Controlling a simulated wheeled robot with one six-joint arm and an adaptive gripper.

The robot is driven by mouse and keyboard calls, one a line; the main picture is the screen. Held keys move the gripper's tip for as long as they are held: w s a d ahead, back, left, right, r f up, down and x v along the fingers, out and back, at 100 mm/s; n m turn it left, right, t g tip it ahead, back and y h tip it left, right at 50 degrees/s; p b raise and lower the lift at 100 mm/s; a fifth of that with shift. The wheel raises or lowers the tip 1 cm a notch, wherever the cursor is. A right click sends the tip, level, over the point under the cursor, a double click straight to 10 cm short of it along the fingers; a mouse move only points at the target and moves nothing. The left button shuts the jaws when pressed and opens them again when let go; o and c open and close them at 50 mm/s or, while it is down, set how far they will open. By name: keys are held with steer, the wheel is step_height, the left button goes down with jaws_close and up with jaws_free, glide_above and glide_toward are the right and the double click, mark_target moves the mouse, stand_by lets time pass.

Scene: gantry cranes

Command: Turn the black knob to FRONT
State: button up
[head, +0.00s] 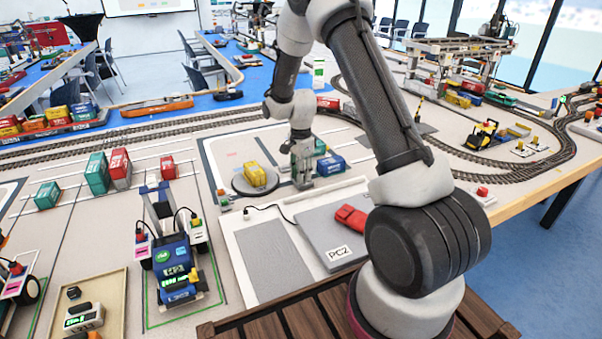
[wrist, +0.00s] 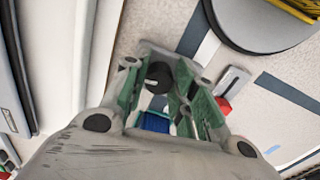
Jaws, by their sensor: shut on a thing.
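The black knob (wrist: 158,77) shows between the green fingers of my gripper (wrist: 162,88) in the wrist view. It is round and dark with a short pale mark on its face. I cannot read any label around it. My gripper's fingers are closed in on the knob. In the head view my gripper (head: 303,178) points straight down at the layout, right of a round turntable (head: 239,187). The knob is hidden behind my gripper in that view.
A blue container (head: 331,165) stands close right of my gripper. A grey panel marked PC2 (head: 338,253) with a red object (head: 351,217) lies in front. A small red button (wrist: 224,105) is near my fingers.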

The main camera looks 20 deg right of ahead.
steer(key=shift+m, duration=0.7)
steer(key=o, duration=1)
steer(key=shift+o, duration=0.2)
steer(key=shift+r, duration=0.1)
step_height(320, 180, up, 12)
